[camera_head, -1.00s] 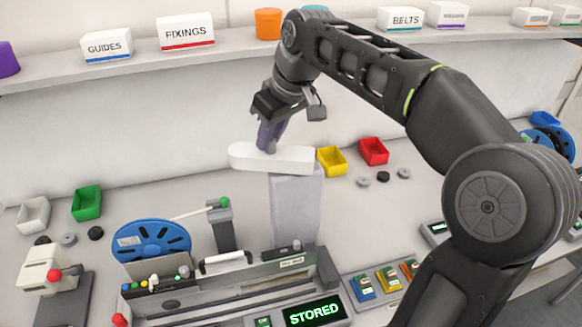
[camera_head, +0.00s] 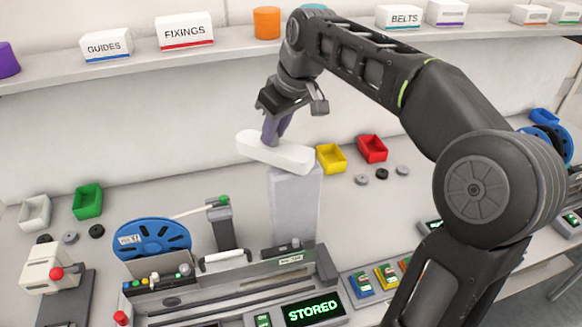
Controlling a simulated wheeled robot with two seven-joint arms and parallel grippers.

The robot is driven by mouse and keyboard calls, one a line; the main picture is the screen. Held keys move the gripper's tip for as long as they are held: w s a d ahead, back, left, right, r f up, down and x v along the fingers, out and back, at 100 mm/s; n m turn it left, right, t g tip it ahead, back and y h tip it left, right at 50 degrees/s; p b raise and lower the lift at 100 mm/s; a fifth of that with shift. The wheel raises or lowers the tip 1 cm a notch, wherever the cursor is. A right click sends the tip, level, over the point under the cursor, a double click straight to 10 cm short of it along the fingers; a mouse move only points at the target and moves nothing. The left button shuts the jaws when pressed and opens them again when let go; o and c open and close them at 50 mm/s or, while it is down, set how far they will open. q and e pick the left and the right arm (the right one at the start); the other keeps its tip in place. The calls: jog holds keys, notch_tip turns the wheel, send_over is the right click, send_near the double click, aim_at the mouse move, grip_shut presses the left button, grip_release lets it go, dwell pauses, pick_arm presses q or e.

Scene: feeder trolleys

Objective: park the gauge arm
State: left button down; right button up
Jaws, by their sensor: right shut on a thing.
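The gauge arm (camera_head: 290,158) is a white, rounded bar on top of a pale grey post (camera_head: 296,208). It lies slanted, its left end farther back and its right end nearer to me. My right gripper (camera_head: 271,138) comes down from above, its purple-grey fingers shut at the bar's left-middle part. The fingers' contact with the bar is partly hidden. A display (camera_head: 314,311) at the front reads STORED in green. My left gripper is not in view.
A blue reel (camera_head: 152,243) and a grey post with a green-tipped rod (camera_head: 222,221) stand left of the gauge post. Yellow (camera_head: 331,158) and red (camera_head: 373,149) bins sit behind right. A shelf with labelled boxes (camera_head: 186,31) runs along the back.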

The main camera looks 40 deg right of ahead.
jog(key=shift+w+d+r, duration=0.1)
jog(key=shift+d, duration=0.05)
jog(key=shift+w+d+p, duration=0.15)
jog(key=shift+d+p, duration=0.25)
jog(key=shift+d, duration=0.15)
jog(key=o, duration=0.8)
jog(key=shift+d, duration=0.1)
jog(key=shift+c, duration=0.2)
